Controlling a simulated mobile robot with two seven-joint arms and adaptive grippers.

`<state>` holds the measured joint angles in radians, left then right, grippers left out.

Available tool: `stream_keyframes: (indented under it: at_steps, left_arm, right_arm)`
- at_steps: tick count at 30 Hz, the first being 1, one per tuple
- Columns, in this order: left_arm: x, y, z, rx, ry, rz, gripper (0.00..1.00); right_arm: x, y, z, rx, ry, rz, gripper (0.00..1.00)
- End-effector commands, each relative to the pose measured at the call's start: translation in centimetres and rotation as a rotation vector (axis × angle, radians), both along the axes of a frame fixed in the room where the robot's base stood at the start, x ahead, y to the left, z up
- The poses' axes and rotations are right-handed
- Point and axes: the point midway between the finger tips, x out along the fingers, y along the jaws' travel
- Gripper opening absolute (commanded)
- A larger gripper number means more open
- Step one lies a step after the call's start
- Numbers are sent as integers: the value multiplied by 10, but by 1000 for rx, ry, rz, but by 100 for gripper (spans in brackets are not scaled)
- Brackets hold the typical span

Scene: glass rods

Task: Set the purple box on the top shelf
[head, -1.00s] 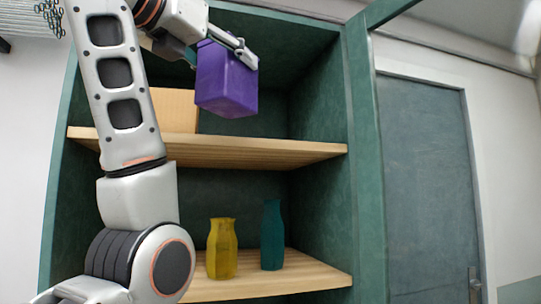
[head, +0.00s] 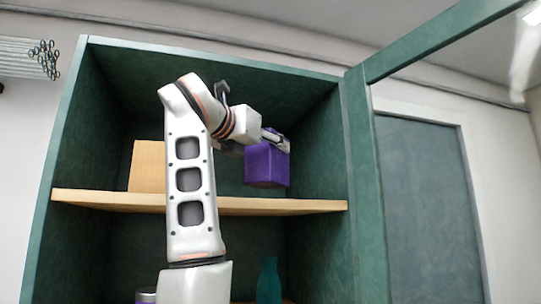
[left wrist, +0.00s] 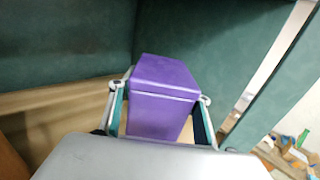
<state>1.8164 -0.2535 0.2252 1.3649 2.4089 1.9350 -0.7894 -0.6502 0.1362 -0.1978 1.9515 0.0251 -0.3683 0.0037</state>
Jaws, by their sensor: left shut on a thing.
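The purple box (head: 266,164) is inside the upper compartment of the green cabinet, right of its middle in the head view. My left gripper (head: 276,140) is shut on it, and the arm reaches in from the front. In the left wrist view the purple box (left wrist: 162,95) stands between the two fingers of the left gripper (left wrist: 160,112). The top shelf (head: 285,206) is a light wooden board below the box. The box's lower edge appears a little above the board; I cannot tell whether they touch. My right gripper is not in view.
A tan wooden box (head: 147,166) stands on the shelf at the left, partly behind my arm. A teal bottle (head: 269,280) stands in the compartment below. The green cabinet door (head: 440,42) is open at the right. Shelf room beside the purple box looks clear.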

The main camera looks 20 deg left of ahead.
Motion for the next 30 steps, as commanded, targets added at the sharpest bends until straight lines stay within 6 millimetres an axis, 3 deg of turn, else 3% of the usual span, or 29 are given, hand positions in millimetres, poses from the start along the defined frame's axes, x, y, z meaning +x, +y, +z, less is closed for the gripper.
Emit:
stream_keyframes:
  at_steps: [6,15,27,28,30]
  left_arm:
    - [18,-4,0,1,-2,0,15]
    - [18,-3,-32,0,-2,1,15]
    - [17,-3,-37,1,-2,1,15]
    - [18,-4,-38,0,0,0,51]
    - [18,-4,-38,0,0,0,65]
  right_arm:
    - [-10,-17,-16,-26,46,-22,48]
    - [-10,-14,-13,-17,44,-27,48]
    - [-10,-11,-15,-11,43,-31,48]
    - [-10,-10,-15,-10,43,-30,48]
    - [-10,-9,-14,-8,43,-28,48]
